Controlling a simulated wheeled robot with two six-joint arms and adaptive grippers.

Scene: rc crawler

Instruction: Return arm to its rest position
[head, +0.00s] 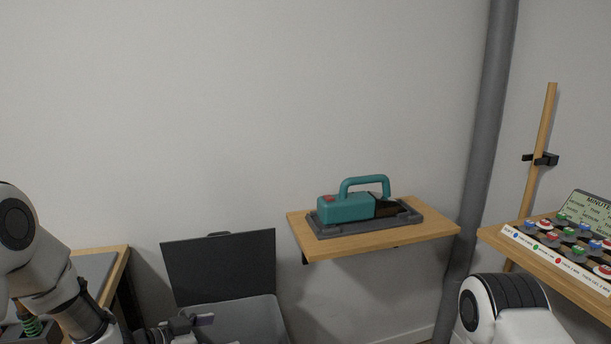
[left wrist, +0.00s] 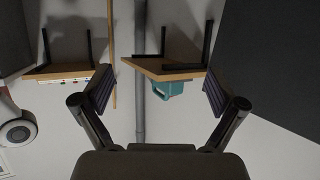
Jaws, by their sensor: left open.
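My left arm comes in from the left in the head view, low in front of the wall. Its gripper (head: 190,326) is at the bottom edge, in front of the open grey bin, and partly cut off. In the left wrist view my left gripper (left wrist: 153,92) has its two fingers spread wide with nothing between them. My right arm shows only as a white and black link at the bottom right of the head view. Its gripper is out of view.
A teal handheld vacuum (head: 347,207) sits in a dark tray (head: 330,231) on a wooden wall shelf (head: 440,229). The bin (head: 262,312) has its dark lid (head: 220,268) raised. A grey pipe (head: 487,130) and a button-covered shelf (head: 550,263) stand right. A table (head: 122,262) is left.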

